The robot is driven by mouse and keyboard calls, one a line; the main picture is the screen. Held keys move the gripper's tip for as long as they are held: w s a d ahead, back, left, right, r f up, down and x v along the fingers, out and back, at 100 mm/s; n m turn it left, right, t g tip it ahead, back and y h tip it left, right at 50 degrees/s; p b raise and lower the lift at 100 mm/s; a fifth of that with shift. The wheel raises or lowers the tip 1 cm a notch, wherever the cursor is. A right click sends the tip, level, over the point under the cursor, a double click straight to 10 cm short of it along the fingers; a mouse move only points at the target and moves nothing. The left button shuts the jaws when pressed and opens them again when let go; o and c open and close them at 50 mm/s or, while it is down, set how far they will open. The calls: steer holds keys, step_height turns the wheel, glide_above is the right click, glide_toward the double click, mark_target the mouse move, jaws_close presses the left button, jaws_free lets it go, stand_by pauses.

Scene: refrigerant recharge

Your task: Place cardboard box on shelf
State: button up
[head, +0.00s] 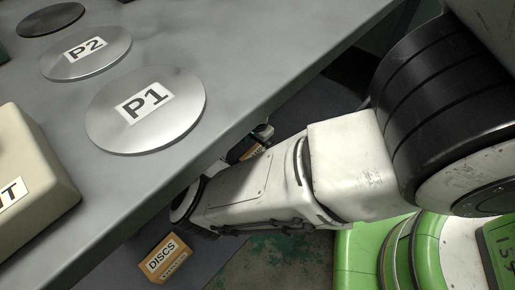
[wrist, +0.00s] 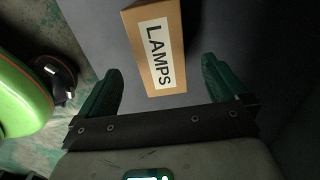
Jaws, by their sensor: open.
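In the wrist view, a brown cardboard box labelled LAMPS (wrist: 155,48) lies in front of my gripper (wrist: 162,68). The green fingers are open, one on each side of the box's near end, with a gap on both sides. Another cardboard box, labelled DISCS (head: 166,260), sits on a dark surface below the table.
The grey table (head: 235,75) carries round metal plates marked P1 (head: 180,130) and P2 (head: 75,64), plus a darker disc (head: 50,19). A cream block (head: 30,160) stands at its left. The table edge runs close beside my arm.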

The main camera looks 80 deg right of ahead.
step_height(320, 180, up, 4)
steer(key=shift+f+p, duration=0.15)
steer(key=shift+p, duration=0.4)
steer(key=shift+s+d+r, duration=0.1)
steer(key=shift+r, duration=0.1)
steer(key=s+d+r+n+h, duration=0.1)
steer(key=d+r+n+h, duration=0.3)
steer(key=d+r, duration=0.35)
steer(key=w+a+r+n+h, duration=0.2)
steer(key=w+r+n, duration=0.2)
steer(key=n, duration=0.2)
steer(key=s+a+f+n+y, duration=0.1)
steer(key=a+f+n+y, duration=0.1)
steer(key=a, duration=0.8)
steer(key=s+a+f+n+y, duration=0.1)
steer(key=a+f+n+y, duration=0.1)
steer(key=a+n, duration=0.5)
steer(key=s+a+f+n+t+y, duration=0.1)
steer(key=a+f+n, duration=0.3)
steer(key=a, duration=1)
steer(key=shift+s+f+n+y, duration=0.3)
steer(key=shift+n+y, duration=0.1)
steer(key=shift+n, duration=0.1)
steer(key=shift+c, duration=0.3)
